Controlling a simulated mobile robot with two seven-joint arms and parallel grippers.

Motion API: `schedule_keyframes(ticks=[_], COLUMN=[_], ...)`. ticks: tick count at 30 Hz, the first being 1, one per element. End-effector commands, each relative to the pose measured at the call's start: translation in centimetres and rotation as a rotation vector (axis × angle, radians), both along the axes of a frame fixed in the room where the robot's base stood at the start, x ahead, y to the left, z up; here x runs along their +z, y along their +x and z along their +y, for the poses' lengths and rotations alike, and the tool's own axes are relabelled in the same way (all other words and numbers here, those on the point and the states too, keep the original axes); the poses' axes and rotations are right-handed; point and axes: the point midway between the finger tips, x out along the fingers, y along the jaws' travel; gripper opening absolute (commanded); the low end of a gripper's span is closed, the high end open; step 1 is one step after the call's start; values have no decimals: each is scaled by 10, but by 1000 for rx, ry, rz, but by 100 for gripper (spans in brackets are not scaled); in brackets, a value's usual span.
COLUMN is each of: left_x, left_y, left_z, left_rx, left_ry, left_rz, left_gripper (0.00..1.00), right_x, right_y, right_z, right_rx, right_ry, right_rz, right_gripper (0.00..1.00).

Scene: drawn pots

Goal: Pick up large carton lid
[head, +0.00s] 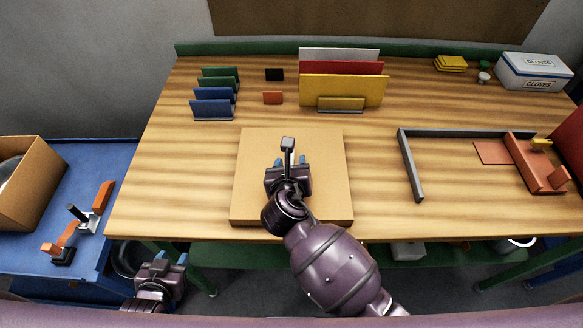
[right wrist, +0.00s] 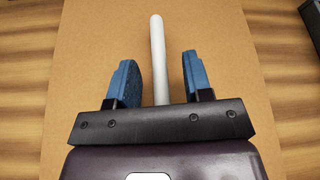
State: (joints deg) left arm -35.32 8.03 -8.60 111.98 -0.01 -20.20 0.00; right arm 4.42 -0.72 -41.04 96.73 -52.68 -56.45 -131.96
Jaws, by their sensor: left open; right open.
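The large carton lid (head: 248,150) is a flat, light brown square lying on the wooden table, in front of the middle. Its brown face (right wrist: 85,65) fills most of the right wrist view. My right gripper (head: 291,160) is over the lid, with its blue fingers apart. In the right wrist view my right gripper (right wrist: 158,75) has a pale upright rod (right wrist: 158,55) between its fingers; I cannot tell what the rod is fixed to. My arm hides part of the lid's near side. My left gripper (head: 170,259) is open and low at the left, off the table's front edge.
Blue and green racks (head: 213,100) and a red and yellow file holder (head: 340,90) stand behind the lid. A grey angled frame (head: 411,165) lies to its right. A blue side table (head: 95,165) with a brown box (head: 32,185) is at the left.

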Motion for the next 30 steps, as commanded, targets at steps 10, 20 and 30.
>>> schedule_keyframes(ticks=[10,20,30], left_x=[0,-1,-1], left_y=[-1,-1,-1], left_z=[0,0,0], left_rx=[0,0,0], left_ry=[0,0,0], left_rz=[1,1,1], left_gripper=[43,43,43], right_x=[0,0,22], right_y=[0,0,0], right_z=[0,0,0], right_rx=[0,0,0], right_ry=[0,0,3], right_rz=[0,-1,-4], right_gripper=[20,0,0])
